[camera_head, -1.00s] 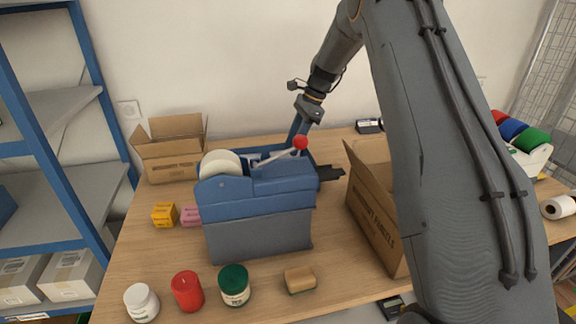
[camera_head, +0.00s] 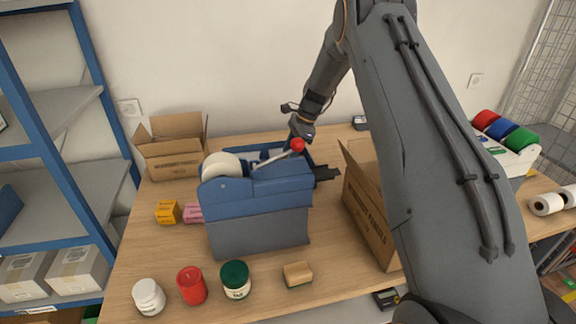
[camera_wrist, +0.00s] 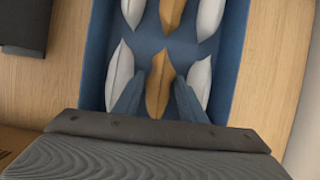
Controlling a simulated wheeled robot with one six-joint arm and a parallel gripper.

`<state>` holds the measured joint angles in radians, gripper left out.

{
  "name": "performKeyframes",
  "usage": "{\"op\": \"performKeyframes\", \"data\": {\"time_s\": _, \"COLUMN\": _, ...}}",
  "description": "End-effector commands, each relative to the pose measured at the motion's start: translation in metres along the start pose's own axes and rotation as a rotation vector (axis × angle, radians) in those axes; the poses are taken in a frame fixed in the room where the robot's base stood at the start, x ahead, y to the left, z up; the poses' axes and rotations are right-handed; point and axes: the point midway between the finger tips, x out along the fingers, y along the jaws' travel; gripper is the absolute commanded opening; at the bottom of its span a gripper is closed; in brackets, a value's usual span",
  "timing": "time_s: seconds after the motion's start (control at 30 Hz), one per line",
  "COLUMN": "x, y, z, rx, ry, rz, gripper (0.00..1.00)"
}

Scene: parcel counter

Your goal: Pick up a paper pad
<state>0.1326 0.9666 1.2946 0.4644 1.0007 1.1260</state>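Paper pads stand as narrow pillow-like shapes in a blue bin (camera_wrist: 234,62) in the wrist view. A brown pad (camera_wrist: 160,80) is in the middle of the near row, with a white pad (camera_wrist: 120,74) on its left and another white pad (camera_wrist: 200,80) on its right. More white and brown pads form a row beyond. My gripper (camera_wrist: 158,98) is open, with one blue-grey finger on each side of the brown pad and gaps between. In the head view, the bin is mostly hidden behind the tape dispenser, and my fingertips are hidden too.
The blue-grey tape dispenser (camera_head: 258,215) with a red-knobbed lever stands in front of the bin. An open cardboard box (camera_head: 368,215) is at its right, another (camera_head: 173,150) at back left. The wall is close behind.

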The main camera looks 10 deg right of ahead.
Motion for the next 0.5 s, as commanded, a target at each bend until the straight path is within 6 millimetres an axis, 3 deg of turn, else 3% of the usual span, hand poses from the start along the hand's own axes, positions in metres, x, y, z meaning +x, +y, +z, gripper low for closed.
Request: {"op": "performKeyframes", "data": {"time_s": 0.5, "x": 0.0045, "y": 0.0001, "z": -0.0017, "rx": 0.000, "ry": 0.000, "rz": 0.000, "gripper": 0.38}}
